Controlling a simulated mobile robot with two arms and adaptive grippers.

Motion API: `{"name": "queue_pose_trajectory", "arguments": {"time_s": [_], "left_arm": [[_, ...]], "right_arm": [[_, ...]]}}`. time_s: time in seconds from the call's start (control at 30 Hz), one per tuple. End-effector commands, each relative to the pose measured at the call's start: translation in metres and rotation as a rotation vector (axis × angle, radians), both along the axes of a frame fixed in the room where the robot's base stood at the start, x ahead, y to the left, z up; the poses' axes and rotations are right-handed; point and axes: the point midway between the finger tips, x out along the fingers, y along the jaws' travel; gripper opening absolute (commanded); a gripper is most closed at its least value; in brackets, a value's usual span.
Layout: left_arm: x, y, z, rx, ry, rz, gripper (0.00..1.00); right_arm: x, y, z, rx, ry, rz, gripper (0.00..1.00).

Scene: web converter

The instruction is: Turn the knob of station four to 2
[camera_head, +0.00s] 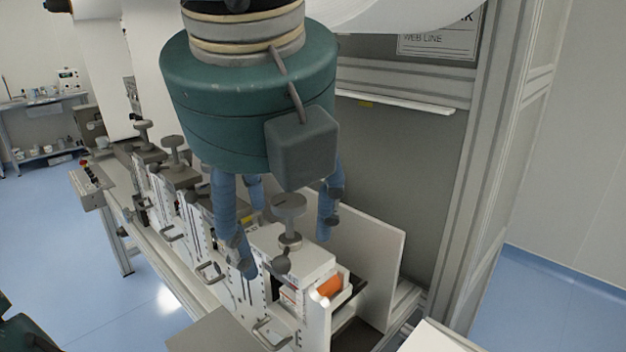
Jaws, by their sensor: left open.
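My left gripper (286,247) hangs from a dark green wrist above the nearest station (290,255). Its blue fingers are open and spread around that station's grey knob (289,206). The knob stands on a short post on the white housing, and I see no finger closed on it. Other similar knobs stand farther back along the row, including a middle knob (173,146) and a far knob (143,129); my wrist partly covers the stations behind the nearest one. Station numbers and the knob's setting are not readable.
An upright pale plate (362,240) stands right of the nearest station. A grey frame post (490,150) rises farther right. Handles (268,334) stick out along the row's front. A control box (90,187) sits at the far end. Open blue floor (90,270) lies to the left.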

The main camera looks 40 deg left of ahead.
Motion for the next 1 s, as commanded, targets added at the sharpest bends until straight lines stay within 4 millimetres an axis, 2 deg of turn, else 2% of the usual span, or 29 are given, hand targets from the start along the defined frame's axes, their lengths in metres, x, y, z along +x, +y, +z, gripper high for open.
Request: {"name": "queue_pose_trajectory", "arguments": {"time_s": [0.03,0.17,0.27,0.73,0.8,1.0], "left_arm": [[0.000,0.000,0.000,-0.001,0.001,0.000,0.62],[0.006,0.005,0.002,-0.002,0.002,0.000,0.62],[0.017,0.014,0.003,-0.004,0.005,0.000,0.62],[0.094,0.079,0.004,-0.005,0.005,0.001,0.62],[0.096,0.082,-0.013,-0.003,0.008,-0.002,0.62],[0.104,0.088,-0.037,-0.002,0.002,0.000,0.62]], "right_arm": [[-0.012,-0.001,0.000,-0.002,0.017,0.000,0.40],[-0.022,-0.001,0.004,-0.002,0.030,0.000,0.40],[-0.020,-0.001,0.012,-0.003,0.027,0.001,0.40],[-0.005,0.000,0.063,0.000,0.004,0.002,0.40],[-0.005,0.000,0.064,0.000,0.004,0.002,0.40],[-0.005,0.000,0.070,0.000,0.005,0.002,0.40]]}}
